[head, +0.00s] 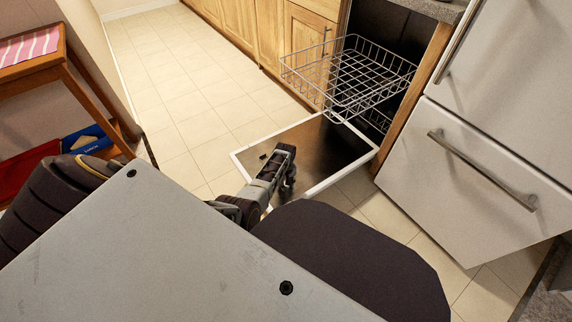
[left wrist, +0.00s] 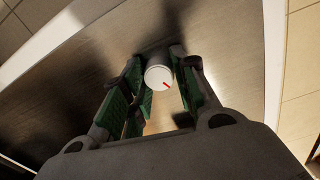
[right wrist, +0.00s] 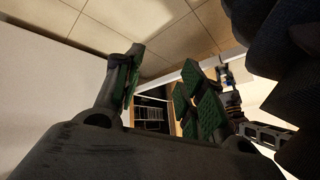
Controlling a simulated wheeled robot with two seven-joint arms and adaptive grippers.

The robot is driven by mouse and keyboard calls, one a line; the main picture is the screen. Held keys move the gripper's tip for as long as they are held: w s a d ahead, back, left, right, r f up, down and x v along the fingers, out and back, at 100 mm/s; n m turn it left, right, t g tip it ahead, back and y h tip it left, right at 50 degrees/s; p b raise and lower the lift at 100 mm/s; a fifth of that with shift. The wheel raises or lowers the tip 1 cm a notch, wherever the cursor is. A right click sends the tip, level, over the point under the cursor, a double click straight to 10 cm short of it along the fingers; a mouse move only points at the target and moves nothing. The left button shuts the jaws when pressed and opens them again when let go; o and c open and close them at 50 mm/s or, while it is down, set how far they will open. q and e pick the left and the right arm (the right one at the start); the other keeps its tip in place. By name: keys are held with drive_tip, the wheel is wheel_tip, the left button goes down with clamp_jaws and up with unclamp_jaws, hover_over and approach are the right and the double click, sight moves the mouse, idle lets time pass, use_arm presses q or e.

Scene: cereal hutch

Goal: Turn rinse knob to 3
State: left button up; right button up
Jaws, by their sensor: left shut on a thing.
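The rinse knob (left wrist: 158,75) is a small round white knob with a red mark on its face, seen in the left wrist view. The red mark points to the lower right of that picture. No numbers can be read around it. My left gripper (left wrist: 160,85) has its green-padded fingers on either side of the knob and is shut on it. In the head view the left gripper (head: 284,168) is over the lowered dishwasher door (head: 330,150), and the knob is hidden there. My right gripper (right wrist: 162,88) shows in the right wrist view with its fingers apart and nothing between them.
A wire rack (head: 350,78) sticks out above the lowered door. A white fridge (head: 470,170) stands close on the right. A wooden stand (head: 90,85) is at the left. Tiled floor (head: 180,90) is clear between them.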

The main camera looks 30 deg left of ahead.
use_arm(q)
drive_tip(key=shift+r+m+p, duration=0.1)
drive_tip(key=shift+m+p, duration=0.25)
drive_tip(key=shift+m, duration=0.25)
drive_tip(key=shift+m+p, duration=0.4)
drive_tip(key=shift+m, duration=0.3)
drive_tip(key=m, duration=0.2)
drive_tip(key=shift+w+m+p, duration=0.1)
drive_tip(key=shift+m+p, duration=0.2)
drive_tip(key=shift+p, duration=0.1)
drive_tip(key=shift+m, duration=1.2)
drive_tip(key=shift+m+g+p, duration=0.3)
drive_tip(key=shift+m+p, duration=0.05)
drive_tip(key=shift+m, duration=1.35)
use_arm(e)
wheel_tip(320, 180, up, 6)
drive_tip(key=d+g, duration=0.1)
drive_tip(key=shift+n+h, duration=0.3)
drive_tip(key=shift+h, duration=0.1)
